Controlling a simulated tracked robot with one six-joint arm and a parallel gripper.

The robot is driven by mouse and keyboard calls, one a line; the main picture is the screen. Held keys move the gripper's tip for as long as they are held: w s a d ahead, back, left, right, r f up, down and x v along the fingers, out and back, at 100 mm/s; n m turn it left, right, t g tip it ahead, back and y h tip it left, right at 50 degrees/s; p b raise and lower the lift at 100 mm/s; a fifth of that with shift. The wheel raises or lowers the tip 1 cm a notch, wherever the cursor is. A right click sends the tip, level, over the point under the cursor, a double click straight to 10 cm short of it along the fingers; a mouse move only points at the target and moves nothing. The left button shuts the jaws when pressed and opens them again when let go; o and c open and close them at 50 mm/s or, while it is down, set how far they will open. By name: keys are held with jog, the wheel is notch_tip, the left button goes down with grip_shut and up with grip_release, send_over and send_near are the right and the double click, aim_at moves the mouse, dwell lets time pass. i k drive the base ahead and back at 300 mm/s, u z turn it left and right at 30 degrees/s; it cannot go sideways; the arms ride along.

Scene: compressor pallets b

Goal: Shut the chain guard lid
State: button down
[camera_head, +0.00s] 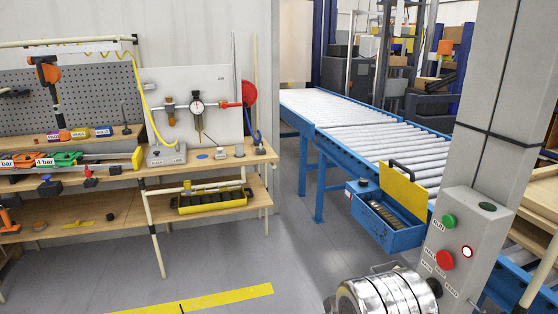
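The box sits at the near side of the roller conveyor. My gripper is not in view. A banded silver cylinder at the bottom edge looks like part of my arm, below the box and apart from it.
A grey post with a control box (462,236) stands close on the right of the guard. The blue-framed roller conveyor (350,125) runs behind it. A wooden workbench (215,160) with gauge and tools is at left. The floor between is clear, with a yellow stripe (215,300).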

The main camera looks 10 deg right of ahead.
aim_at(410, 194)
jog(key=z, duration=0.15)
jog(key=i, duration=2.15)
jog(key=z, duration=0.65)
jog(key=i, duration=0.8)
jog(key=z, duration=0.65)
jog(key=i, duration=0.7)
jog(key=z, duration=0.3)
